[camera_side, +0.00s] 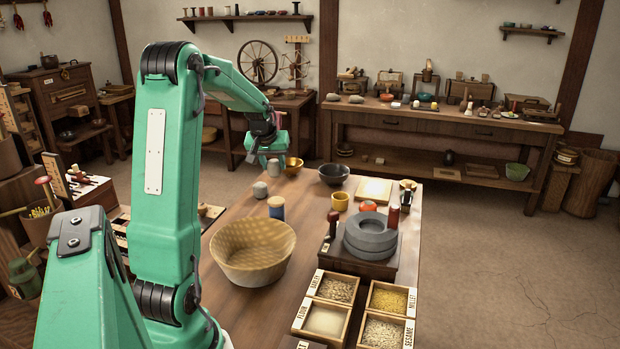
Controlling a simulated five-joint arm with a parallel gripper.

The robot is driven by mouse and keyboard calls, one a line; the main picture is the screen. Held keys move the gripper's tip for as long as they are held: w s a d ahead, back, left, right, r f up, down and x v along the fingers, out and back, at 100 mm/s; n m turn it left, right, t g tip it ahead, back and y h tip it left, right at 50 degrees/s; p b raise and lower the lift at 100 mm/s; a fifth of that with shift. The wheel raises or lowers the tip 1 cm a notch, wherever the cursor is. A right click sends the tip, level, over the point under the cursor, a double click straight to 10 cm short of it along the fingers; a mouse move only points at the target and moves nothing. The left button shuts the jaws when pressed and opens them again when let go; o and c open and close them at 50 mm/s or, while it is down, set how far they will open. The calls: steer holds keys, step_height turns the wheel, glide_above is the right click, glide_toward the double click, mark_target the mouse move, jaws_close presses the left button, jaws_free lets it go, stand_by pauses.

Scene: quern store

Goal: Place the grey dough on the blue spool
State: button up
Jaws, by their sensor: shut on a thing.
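The blue spool (277,212) stands upright on the table, with a pale tan top, behind the woven basket. My gripper (271,159) is above the table's far left part, beyond the spool and higher in the picture. It is shut on a small grey lump, the grey dough (273,168), which shows just below the jaws. The fingertips are small and partly hidden. A second grey lump (260,190) sits below it, just behind and left of the spool; I cannot tell exactly what it is.
A large woven basket (252,252) stands in front of the spool. A grey quern (370,238) and grain boxes (326,320) fill the right side.

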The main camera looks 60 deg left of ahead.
steer(key=shift+f, duration=3.95)
steer(key=shift+f, duration=0.1)
steer(key=o, duration=1.2)
steer(key=shift+c, duration=0.2)
steer(key=v, duration=1.2)
steer(key=shift+d, duration=0.1)
